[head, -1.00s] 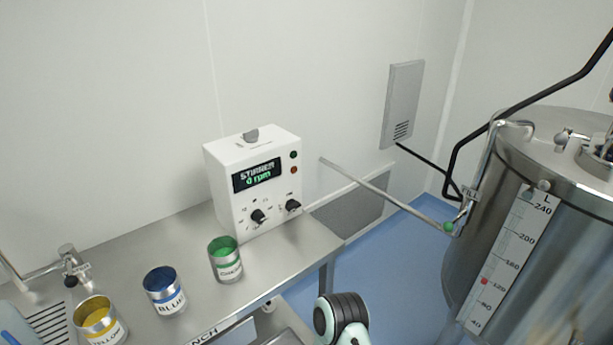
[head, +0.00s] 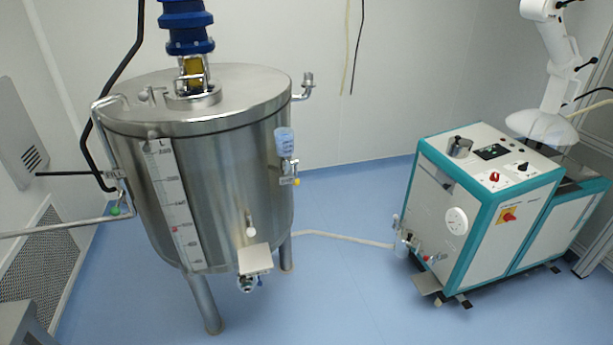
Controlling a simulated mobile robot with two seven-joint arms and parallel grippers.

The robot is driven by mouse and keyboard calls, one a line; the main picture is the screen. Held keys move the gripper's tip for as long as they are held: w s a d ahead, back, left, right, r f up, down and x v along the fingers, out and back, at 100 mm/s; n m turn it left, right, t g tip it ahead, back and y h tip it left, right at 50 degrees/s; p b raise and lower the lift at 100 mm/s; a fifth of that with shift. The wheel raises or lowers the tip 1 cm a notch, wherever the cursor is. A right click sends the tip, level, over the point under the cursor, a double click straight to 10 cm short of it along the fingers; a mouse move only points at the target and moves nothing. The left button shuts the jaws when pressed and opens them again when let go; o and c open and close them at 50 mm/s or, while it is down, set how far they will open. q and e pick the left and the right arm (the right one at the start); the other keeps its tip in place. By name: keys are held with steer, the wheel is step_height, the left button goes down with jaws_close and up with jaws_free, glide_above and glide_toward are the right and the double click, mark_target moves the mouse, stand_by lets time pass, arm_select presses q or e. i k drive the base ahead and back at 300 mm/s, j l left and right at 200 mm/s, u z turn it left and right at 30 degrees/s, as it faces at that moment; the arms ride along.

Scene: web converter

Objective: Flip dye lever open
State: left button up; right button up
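A large steel tank (head: 225,185) on legs stands left of centre. A small translucent pale-blue cup (head: 284,141) is mounted on its right side. Below the cup is a small valve with a yellow-tipped lever (head: 297,181) and a label plate (head: 286,182) too small to read. I cannot tell for sure that this is the dye lever, nor whether it is open or closed. A green-tipped handle (head: 115,210) sits on the pipe at the tank's left. Neither of my grippers is in view.
A white and teal machine (head: 480,215) stands at the right, joined to the tank by a pale hose (head: 345,238) along the floor. The blue floor (head: 345,300) between tank and machine is otherwise clear. A steel bench corner shows at the lower left (head: 18,322).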

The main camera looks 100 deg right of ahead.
mark_target(296, 173)
steer(key=k+j+z, duration=0.1)
steer(key=z, duration=3.05)
steer(key=i+l+z, duration=0.15)
steer(key=l, duration=0.25)
steer(key=i+l+u, duration=0.15)
steer(key=l, duration=0.25)
steer(key=i+l+u, duration=0.2)
steer(key=i+l, duration=0.15)
steer(key=i+l+u, duration=0.1)
steer(key=i+l, duration=0.15)
steer(key=i+l+u, duration=0.15)
steer(key=l, duration=0.25)
steer(key=i+l+u, duration=0.1)
steer(key=i+l, duration=0.15)
steer(key=i+l+u, duration=0.1)
steer(key=l, duration=0.4)
steer(key=i+l+u, duration=0.1)
steer(key=i+l, duration=0.15)
steer(key=l, duration=0.15)
steer(key=i+l+u, duration=0.15)
steer(key=l, duration=0.25)
steer(key=i+l, duration=0.15)
